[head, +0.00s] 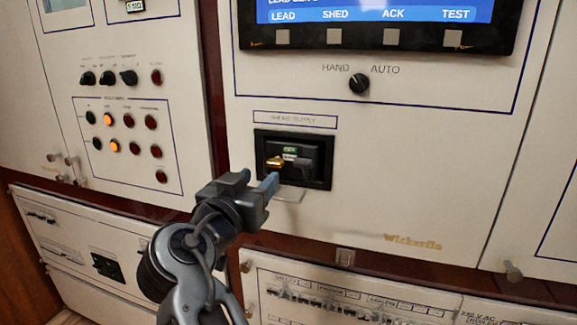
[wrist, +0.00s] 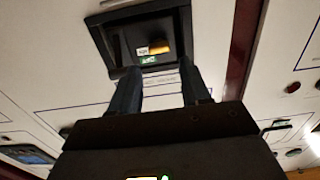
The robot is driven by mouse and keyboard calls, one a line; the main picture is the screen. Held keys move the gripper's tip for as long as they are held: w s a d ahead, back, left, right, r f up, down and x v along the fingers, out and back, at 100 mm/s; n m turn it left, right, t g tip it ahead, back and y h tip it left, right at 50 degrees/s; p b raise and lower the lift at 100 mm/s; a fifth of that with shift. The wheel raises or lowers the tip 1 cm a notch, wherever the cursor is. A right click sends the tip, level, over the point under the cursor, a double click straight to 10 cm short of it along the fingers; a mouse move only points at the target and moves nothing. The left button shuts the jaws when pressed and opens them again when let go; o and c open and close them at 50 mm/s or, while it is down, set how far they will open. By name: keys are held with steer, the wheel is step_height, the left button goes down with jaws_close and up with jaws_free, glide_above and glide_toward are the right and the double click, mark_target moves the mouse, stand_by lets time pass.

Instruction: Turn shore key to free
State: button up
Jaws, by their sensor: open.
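The shore supply unit (head: 262,148) is a black recessed frame on the white panel, under a "SHORE SUPPLY" label. A brass key (head: 275,162) sits inside it, to the left of a dark grey handle (head: 302,164). A small green label is above them; its words are too small to read for sure. In the wrist view the brass key (wrist: 157,47) shows inside the black frame, beyond my fingertips. My gripper (head: 259,176) is open and empty, just in front of and below the unit's left side. My gripper's two fingers (wrist: 158,78) stand apart, not touching the key.
A HAND/AUTO knob (head: 359,84) and a screen (head: 375,12) with buttons are above. A panel of lamps and knobs (head: 120,130) is on the left. Lower breaker panels (head: 340,297) run below. The white panel right of the unit is clear.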

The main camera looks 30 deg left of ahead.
mark_target(273, 166)
steer(key=p+x, duration=0.1)
steer(key=x, duration=0.6)
steer(key=shift+w, duration=0.3)
steer(key=c, duration=0.8)
